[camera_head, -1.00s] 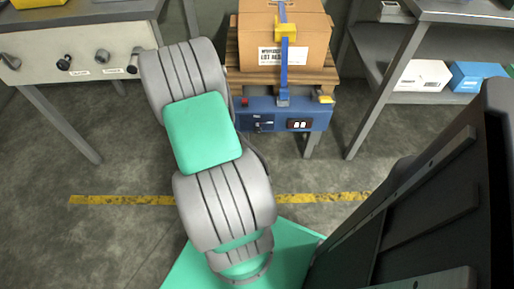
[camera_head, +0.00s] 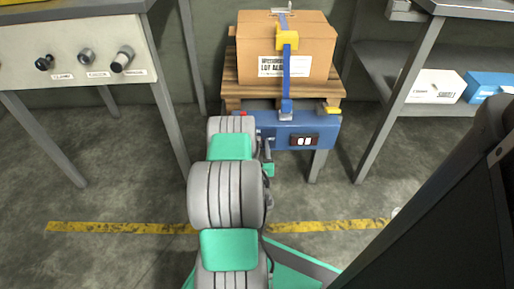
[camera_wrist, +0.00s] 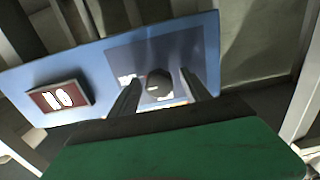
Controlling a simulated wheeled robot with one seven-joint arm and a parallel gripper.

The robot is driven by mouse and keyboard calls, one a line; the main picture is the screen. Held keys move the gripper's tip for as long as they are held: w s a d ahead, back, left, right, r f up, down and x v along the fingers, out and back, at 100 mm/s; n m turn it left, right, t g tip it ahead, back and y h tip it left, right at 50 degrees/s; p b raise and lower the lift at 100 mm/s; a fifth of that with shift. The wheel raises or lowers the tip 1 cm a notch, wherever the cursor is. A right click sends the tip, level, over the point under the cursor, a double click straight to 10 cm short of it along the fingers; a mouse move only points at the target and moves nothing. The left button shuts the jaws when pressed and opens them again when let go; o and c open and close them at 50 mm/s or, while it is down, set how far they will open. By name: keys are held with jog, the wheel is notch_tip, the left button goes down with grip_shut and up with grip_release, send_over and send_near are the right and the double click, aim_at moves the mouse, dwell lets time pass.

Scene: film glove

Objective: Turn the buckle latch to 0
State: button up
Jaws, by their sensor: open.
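The blue panel (camera_head: 325,128) is below the strapped box, with a small dark display (camera_head: 303,140). In the wrist view the panel (camera_wrist: 95,68) is tilted and large, and the display (camera_wrist: 60,97) shows light digits. A small rounded dark-grey knob (camera_wrist: 158,84) sits on a darker plate of the panel; I cannot tell whether it is the buckle latch. My gripper (camera_wrist: 160,78) is open, with one finger on each side of the knob. Contact cannot be told. In the head view my arm hides the knob and most of the gripper.
A cardboard box (camera_head: 312,45) stands on a wooden pallet (camera_head: 328,88), held by a blue strap (camera_head: 286,75) with a yellow buckle (camera_head: 287,41). A knobbed bench (camera_head: 70,85) is at left, a grey shelf (camera_head: 375,65) at right. Floor in front is clear.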

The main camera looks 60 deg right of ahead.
jog(key=shift+c, duration=0.4)
grip_shut()
